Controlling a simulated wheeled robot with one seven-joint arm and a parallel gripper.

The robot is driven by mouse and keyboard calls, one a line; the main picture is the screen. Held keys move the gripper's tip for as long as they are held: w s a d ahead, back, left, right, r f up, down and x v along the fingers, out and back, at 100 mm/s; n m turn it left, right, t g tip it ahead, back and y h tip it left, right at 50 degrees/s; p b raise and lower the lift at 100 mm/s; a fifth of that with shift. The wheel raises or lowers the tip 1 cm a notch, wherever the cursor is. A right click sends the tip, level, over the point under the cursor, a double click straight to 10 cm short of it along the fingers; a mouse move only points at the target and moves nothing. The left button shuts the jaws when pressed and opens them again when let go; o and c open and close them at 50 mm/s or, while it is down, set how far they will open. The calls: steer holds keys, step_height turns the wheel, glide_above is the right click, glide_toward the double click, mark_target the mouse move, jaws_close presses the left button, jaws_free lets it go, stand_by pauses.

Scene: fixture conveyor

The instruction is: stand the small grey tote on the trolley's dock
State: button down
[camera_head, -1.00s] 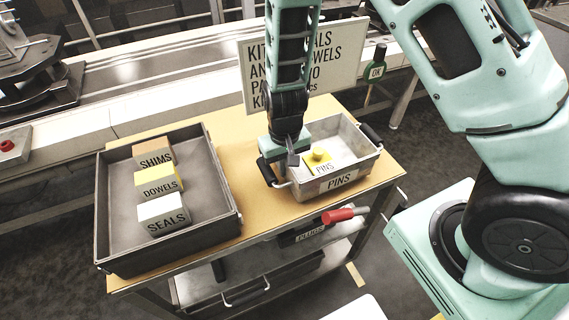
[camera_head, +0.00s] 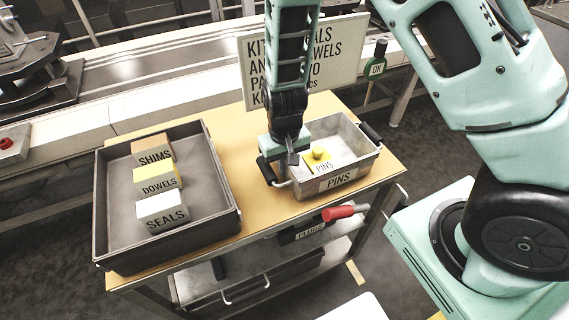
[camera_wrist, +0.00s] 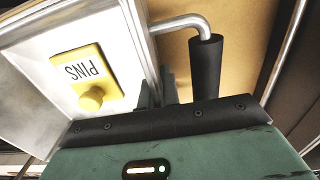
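The small grey tote (camera_head: 362,166), with a PINS label on its front, stands on the right part of a tan-topped bench (camera_head: 255,222). It has dark handles at its left and right ends. A yellow PINS block (camera_head: 318,160) with a knob lies in it; the block also shows in the wrist view (camera_wrist: 85,75). My gripper (camera_head: 292,152) points down at the tote's left end. In the wrist view, its fingers (camera_wrist: 157,92) are close together, one on each side of the tote's wall, beside the black handle grip (camera_wrist: 206,66). I cannot pick out the trolley's dock.
A large dark tray (camera_head: 220,215) on the bench's left holds SHIMS, DOWELS and SEALS blocks. A sign (camera_head: 345,55) stands behind the tote. A conveyor (camera_head: 150,70) runs behind.

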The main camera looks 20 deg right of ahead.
steer(key=shift+f, duration=0.25)
steer(key=c, duration=1.6)
jaws_free()
steer(key=shift+o, duration=0.2)
steer(key=shift+r, duration=0.1)
step_height(320, 180, up, 17)
steer(key=shift+r, duration=0.15)
